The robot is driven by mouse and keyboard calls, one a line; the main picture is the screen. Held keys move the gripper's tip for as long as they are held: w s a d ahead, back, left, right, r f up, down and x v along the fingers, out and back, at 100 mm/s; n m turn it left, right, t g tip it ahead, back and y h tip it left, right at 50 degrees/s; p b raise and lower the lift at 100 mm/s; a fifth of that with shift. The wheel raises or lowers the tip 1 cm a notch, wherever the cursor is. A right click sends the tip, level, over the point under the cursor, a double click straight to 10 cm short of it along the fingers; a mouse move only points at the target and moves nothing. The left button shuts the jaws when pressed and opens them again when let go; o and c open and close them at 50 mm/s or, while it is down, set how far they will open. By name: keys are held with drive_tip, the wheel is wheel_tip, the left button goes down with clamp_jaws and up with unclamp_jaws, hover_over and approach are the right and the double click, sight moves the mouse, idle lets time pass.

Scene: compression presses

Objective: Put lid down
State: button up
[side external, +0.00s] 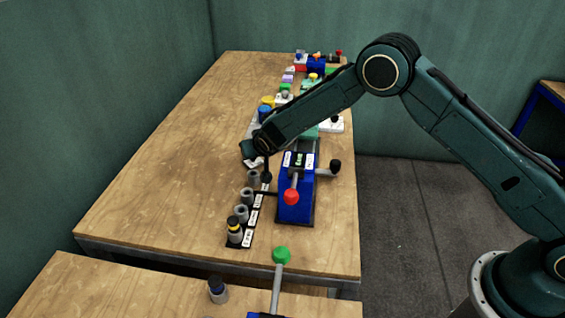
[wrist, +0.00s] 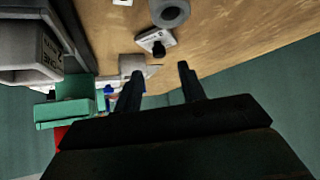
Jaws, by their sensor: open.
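My gripper (wrist: 160,68) is open in the wrist view, with nothing visible between its two dark fingers. In the side view it (side external: 254,155) is low over the table, at the far end of a row of grey cylinders (side external: 247,195) on a black labelled strip. The nearest cylinder (side external: 234,237) has a dark top with a yellow band. A grey hollow cylinder (wrist: 170,12) and a white plate with a black knob (wrist: 157,40) lie beyond the fingertips in the wrist view. I cannot tell which piece is the lid.
A blue press (side external: 296,210) with a red-ball lever (side external: 291,197) stands right of the row. A green-ball lever (side external: 282,255) rises in front. A dark-topped cylinder (side external: 218,292) stands on the near table. More coloured devices line the back. The table's left side is clear.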

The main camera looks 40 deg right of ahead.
drive_tip(key=shift+s+a+r, duration=0.1)
drive_tip(key=shift+s+r, duration=0.4)
idle(0.3)
drive_tip(key=s+d+r+g+y, duration=0.1)
drive_tip(key=s+d+r, duration=0.3)
drive_tip(key=s+r, duration=0.65)
drive_tip(key=s+d+r+g, duration=0.1)
drive_tip(key=s+d+r, duration=0.5)
drive_tip(key=r, duration=0.7)
drive_tip(key=s+d+r+n, duration=0.1)
drive_tip(key=s, duration=1.4)
drive_tip(key=s+d+r+n+g+y, duration=0.1)
drive_tip(key=s+n, duration=0.1)
drive_tip(key=s, duration=1.3)
drive_tip(key=shift+s+r, duration=0.2)
drive_tip(key=shift+r, duration=0.2)
